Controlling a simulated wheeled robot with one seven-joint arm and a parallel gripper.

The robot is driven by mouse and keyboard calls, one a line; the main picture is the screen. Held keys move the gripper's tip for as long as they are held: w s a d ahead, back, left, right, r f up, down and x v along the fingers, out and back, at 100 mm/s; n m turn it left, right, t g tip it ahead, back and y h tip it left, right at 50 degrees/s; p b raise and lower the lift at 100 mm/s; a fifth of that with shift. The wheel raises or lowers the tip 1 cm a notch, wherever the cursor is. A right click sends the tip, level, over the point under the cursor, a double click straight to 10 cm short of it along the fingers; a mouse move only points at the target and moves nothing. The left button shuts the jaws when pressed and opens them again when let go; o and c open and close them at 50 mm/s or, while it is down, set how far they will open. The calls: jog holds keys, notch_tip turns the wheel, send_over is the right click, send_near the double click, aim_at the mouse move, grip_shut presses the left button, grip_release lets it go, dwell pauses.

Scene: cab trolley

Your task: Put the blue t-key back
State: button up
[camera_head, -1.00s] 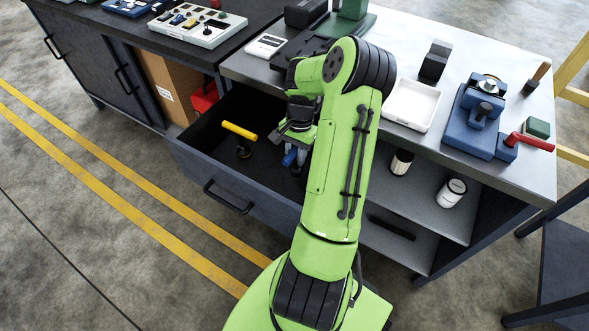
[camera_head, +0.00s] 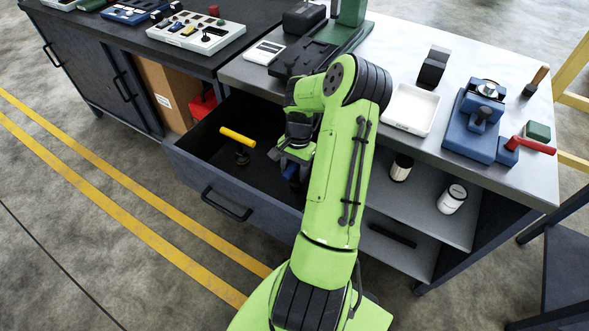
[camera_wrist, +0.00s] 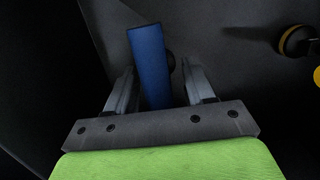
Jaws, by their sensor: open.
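The blue t-key (camera_wrist: 147,62) stands in the open drawer (camera_head: 205,172). In the wrist view its blue bar lies between the two fingers of my gripper (camera_wrist: 160,85), with a gap on both sides. In the head view only a small blue part (camera_head: 291,172) shows under my gripper (camera_head: 292,160); the rest is hidden by my arm. My gripper is open, low over the drawer. A yellow t-key (camera_head: 238,137) stands in the same drawer to the left, and its yellow end and dark round base (camera_wrist: 295,40) show at the wrist view's right edge.
The drawer's walls and front with its handle (camera_head: 227,205) surround my gripper. The steel worktop above holds a white tray (camera_head: 410,108) and a blue vise (camera_head: 478,120). A shelf with two rolls is at right. A grey tray of parts (camera_head: 197,32) sits on the left cabinet.

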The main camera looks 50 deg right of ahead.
jog(key=r+p, duration=0.1)
jog(key=r, duration=0.3)
jog(key=d+r+p, duration=0.1)
jog(key=r, duration=0.3)
jog(key=r+p, duration=0.1)
jog(key=r, duration=0.3)
jog(key=shift+w+d+r+p, duration=0.1)
jog(key=shift+d+p, duration=0.3)
jog(key=shift+w+a+r, duration=0.1)
jog(key=shift+r, duration=0.05)
jog(key=w+a+r+n+t+h, duration=0.15)
jog(key=a+r+n+h, duration=0.25)
jog(key=a+r+n, duration=1)
jog(key=s+a+r+n+t+y, duration=0.1)
jog(key=s+a+t, duration=0.1)
jog(key=s+a, duration=0.3)
jog(key=s+a+r+n+t+y, duration=0.1)
jog(key=s+a, duration=0.4)
jog(key=a, duration=0.8)
jog(key=shift+s+r+n+t, duration=0.35)
jog(key=shift+r+n+t, duration=0.15)
jog(key=shift+r+t, duration=0.15)
